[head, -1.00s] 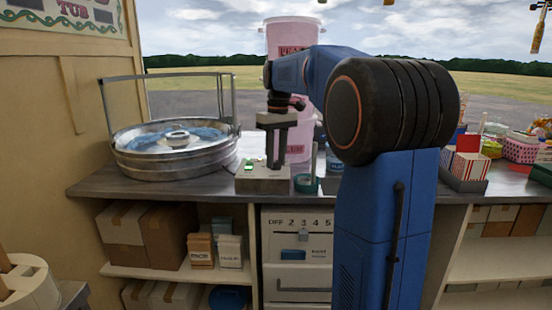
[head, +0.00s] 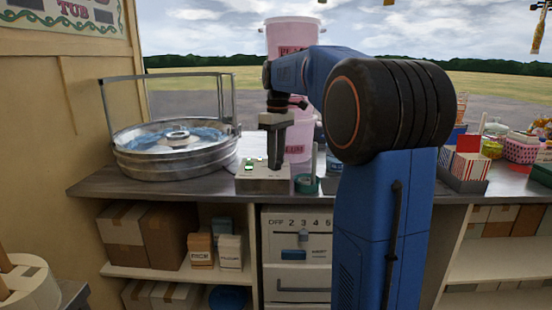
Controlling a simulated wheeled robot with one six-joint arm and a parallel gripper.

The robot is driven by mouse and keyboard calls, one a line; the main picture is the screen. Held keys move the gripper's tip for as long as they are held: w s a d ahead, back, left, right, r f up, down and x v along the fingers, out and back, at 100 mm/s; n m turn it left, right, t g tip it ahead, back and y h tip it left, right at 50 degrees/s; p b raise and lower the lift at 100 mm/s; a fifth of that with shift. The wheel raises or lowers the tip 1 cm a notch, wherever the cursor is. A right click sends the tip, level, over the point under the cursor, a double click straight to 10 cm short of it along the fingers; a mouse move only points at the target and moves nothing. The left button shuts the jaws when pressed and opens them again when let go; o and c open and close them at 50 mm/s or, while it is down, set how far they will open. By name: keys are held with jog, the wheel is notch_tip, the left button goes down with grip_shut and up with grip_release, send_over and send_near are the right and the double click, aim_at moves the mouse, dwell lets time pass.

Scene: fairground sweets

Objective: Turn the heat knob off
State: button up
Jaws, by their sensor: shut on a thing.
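A small beige control box (head: 262,182) sits on the counter, right of the big metal tub. A green light shows on its top left. My gripper (head: 274,165) points straight down onto the top of this box. It is shut, and its fingers overlap edge-on in this view. The heat knob is hidden behind the fingers, which are closed on it at the box top.
The metal floss tub (head: 175,160) with its upright frame stands close on the left. A roll of green tape (head: 306,183) lies just right of the box, with pink buckets (head: 291,38) behind. Striped boxes (head: 468,165) stand to the right.

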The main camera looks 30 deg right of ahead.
jog(key=o, duration=1)
jog(key=shift+o, duration=0.2)
jog(key=shift+r, duration=0.15)
notch_tip(320, 180, up, 17)
jog(key=shift+w+d, duration=0.2)
jog(key=shift+d, duration=0.25)
jog(key=s+a+f+m+t, duration=0.2)
jog(key=s+a+f, duration=1)
jog(key=s, duration=0.3)
jog(key=s+a+f+m+t, duration=0.1)
jog(key=s+a+f, duration=0.1)
jog(key=s+f, duration=0.6)
jog(key=s+a+f+m+t, duration=0.1)
jog(key=s+a+f+t, duration=0.1)
jog(key=s+f, duration=0.6)
notch_tip(320, 180, down, 7)
jog(key=shift+s+a+r+m+h, duration=0.2)
jog(key=shift+a+m+h, duration=0.1)
jog(key=shift+a, duration=0.3)
